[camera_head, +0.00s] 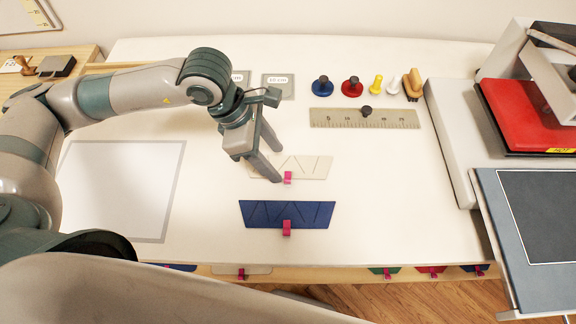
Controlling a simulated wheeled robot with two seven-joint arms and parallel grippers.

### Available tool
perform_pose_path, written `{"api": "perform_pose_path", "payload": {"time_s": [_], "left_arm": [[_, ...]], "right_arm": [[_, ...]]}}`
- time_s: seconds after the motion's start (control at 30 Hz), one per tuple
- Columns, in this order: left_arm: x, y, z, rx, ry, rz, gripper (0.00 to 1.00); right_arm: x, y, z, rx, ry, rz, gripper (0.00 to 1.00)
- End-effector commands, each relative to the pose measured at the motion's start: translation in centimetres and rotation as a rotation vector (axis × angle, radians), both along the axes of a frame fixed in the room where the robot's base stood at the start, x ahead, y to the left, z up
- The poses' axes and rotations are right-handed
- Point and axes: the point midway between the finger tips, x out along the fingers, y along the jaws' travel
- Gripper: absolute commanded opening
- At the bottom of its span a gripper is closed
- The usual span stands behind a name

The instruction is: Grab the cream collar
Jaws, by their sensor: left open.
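The cream collar (314,167) lies flat on the white table, a pale trapezoid with zigzag lines and a pink clip (288,177) at its front edge. My left gripper (278,166) is open above the collar's left part, fingers pointing down toward the clip. The fingers hide part of the collar. I cannot tell whether they touch it. A blue collar (264,214) of like shape, with its own pink clip (287,228), lies just in front. My right gripper is not in view.
A ruler plate (340,118) with a dark knob lies behind the collar. Several small knobbed tools, such as a red one (352,87), stand at the back. A red-topped press (520,115) is at the right. A grey-edged white sheet (120,190) lies left.

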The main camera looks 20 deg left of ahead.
Motion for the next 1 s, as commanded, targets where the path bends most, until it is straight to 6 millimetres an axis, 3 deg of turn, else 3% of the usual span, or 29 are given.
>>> {"api": "perform_pose_path", "payload": {"time_s": [0.23, 0.6, 1.0], "left_arm": [[-0.1, -0.8, -0.7, -0.001, 0.004, -0.002, 0.52], [0.1, -2.5, -4.3, 0.001, 0.002, 0.001, 0.52], [0.2, -2.5, -4.6, 0.0, 0.0, 0.001, 0.52]], "right_arm": [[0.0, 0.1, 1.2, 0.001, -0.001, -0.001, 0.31], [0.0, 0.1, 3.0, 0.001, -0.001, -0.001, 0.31], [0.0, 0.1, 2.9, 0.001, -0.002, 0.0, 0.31]]}}
